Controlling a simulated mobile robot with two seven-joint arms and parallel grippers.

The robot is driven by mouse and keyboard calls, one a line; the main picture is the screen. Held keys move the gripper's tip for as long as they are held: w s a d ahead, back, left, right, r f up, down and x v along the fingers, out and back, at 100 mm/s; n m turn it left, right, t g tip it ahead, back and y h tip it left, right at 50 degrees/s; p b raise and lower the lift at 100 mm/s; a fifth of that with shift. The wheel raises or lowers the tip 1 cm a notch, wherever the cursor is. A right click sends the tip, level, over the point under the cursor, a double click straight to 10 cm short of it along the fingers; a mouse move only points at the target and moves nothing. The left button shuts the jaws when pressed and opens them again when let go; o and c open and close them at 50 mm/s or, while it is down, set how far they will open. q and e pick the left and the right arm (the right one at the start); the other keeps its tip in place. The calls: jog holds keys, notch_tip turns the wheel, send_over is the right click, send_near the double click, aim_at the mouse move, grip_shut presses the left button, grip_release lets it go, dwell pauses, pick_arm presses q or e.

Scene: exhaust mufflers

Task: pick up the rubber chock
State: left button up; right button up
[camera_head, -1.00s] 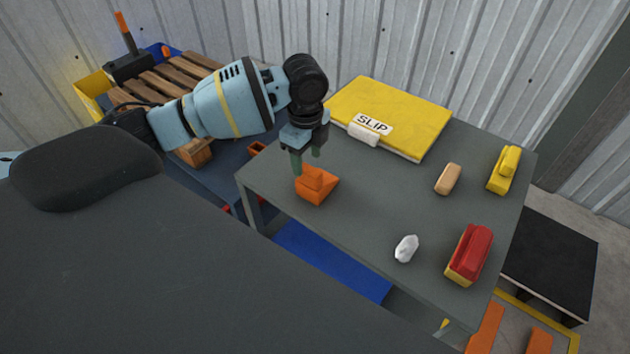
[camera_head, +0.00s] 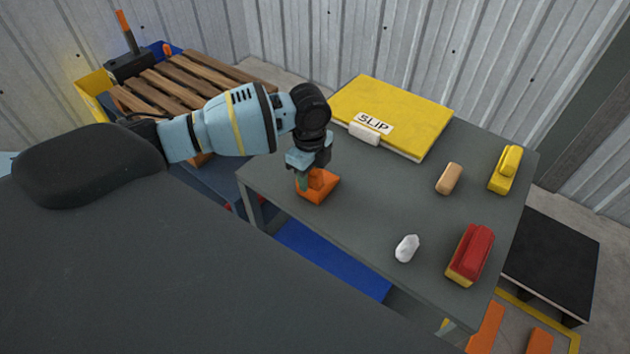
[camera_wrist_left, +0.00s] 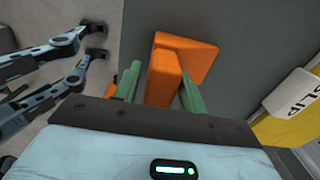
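The orange rubber chock (camera_head: 318,187) sits on the grey table near its left edge. It also shows in the left wrist view (camera_wrist_left: 186,58), with its raised part between my fingers. My left gripper (camera_head: 308,180) is lowered over the chock, with one green finger on either side of the raised part. In the left wrist view the left gripper (camera_wrist_left: 160,90) has its fingers apart, with a small gap visible at the left finger. Whether the right finger touches the chock is hard to tell. My right gripper does not show.
The grey table (camera_head: 370,200) holds a yellow board (camera_head: 400,105) labelled SLIP, a white crumpled lump (camera_head: 407,248), a red-and-yellow block (camera_head: 470,255), a tan block (camera_head: 449,179) and a yellow piece (camera_head: 505,170). A wooden pallet (camera_head: 190,85) stands at the back left.

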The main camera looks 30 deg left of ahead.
pick_arm(q)
grip_shut()
jog(key=shift+r, duration=0.2)
jog(key=shift+w+r, duration=0.1)
jog(key=shift+r, duration=0.2)
jog(key=r, duration=0.2)
jog(key=shift+s+d+r, duration=0.1)
jog(key=shift+s+r, duration=0.25)
jog(key=shift+r, duration=0.05)
jog(key=s+d+r+p, duration=0.1)
jog(key=s+d, duration=0.3)
jog(key=s, duration=1)
jog(key=shift+s+d+r, duration=0.15)
jog(key=shift+s, duration=0.25)
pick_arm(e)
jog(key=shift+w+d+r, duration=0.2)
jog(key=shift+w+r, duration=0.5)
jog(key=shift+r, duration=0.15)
